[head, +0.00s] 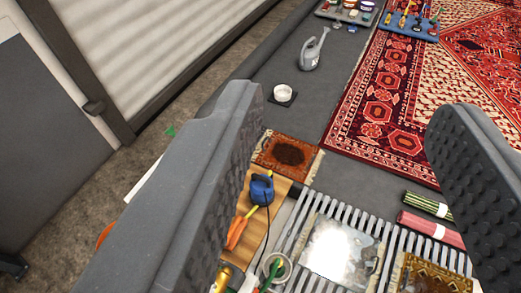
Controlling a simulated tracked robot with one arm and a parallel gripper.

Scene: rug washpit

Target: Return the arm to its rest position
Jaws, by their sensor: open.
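My gripper (350,150) fills the front of the head view, with one dark grey finger at the left and one at the right. The fingers stand wide apart and nothing is between their pads. The gripper is above the work area, and I cannot tell its exact height. The rest of my arm is out of view.
Below are a slatted rack (298,232), a wooden board with a blue item (262,189), and a small rug (286,152). Beyond are a white bowl (283,92), a grey watering can (313,50), and a large red rug (385,110). A shutter (150,50) stands left.

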